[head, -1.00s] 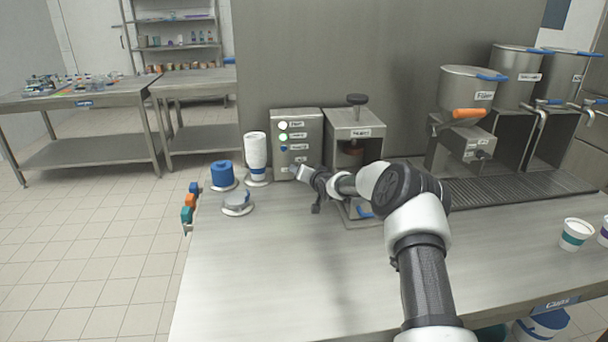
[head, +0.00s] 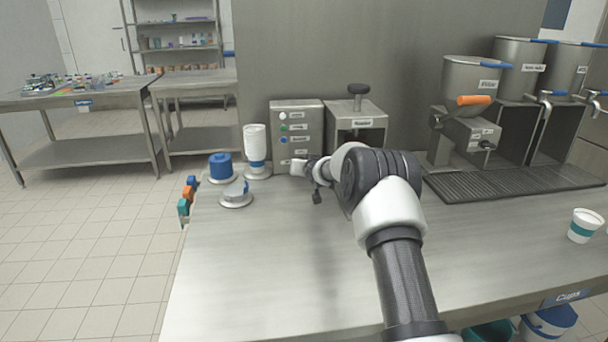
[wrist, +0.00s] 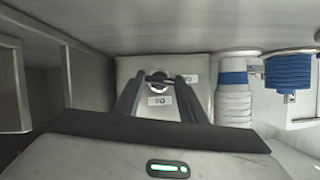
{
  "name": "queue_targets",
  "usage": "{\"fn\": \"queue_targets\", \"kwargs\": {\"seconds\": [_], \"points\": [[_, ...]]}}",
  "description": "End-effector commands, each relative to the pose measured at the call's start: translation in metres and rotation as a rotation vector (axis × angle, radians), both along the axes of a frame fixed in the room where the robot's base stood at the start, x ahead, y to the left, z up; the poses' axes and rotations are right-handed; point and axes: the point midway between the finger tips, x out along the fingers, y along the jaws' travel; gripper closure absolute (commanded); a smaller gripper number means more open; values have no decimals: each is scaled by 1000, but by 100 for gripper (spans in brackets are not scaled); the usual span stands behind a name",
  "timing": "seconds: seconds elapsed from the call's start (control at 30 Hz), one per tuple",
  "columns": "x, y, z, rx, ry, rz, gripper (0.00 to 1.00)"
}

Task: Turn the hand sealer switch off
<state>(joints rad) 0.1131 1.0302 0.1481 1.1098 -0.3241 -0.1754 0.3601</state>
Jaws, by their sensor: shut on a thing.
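A steel control box (head: 296,137) with a column of round lamps stands at the back of the counter. My gripper (head: 298,167) is at the lower front of this box. In the wrist view, a round switch with a dark handle (wrist: 158,78) sits on the box face, with small white labels beside it. My gripper (wrist: 161,84) is shut on this switch, a finger on each side. The switch is hidden in the head view. The press-like machine (head: 356,125) right of the box, with a black knob on top, is partly hidden by my arm.
Steel dispensers and a drip grate (head: 515,182) are at right. A cup (head: 584,226) stands near the right edge. The front counter is clear.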

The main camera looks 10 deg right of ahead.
Motion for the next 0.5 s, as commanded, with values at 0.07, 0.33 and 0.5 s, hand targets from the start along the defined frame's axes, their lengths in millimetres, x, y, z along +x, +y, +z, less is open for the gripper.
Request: {"fn": "queue_targets", "kwargs": {"seconds": [0.07,0.33,0.5], "points": [[1,3,-3,-51,-6,3,85],[1,3,-1,-167,-4,1,85],[0,2,1,-196,-3,1,85]]}}
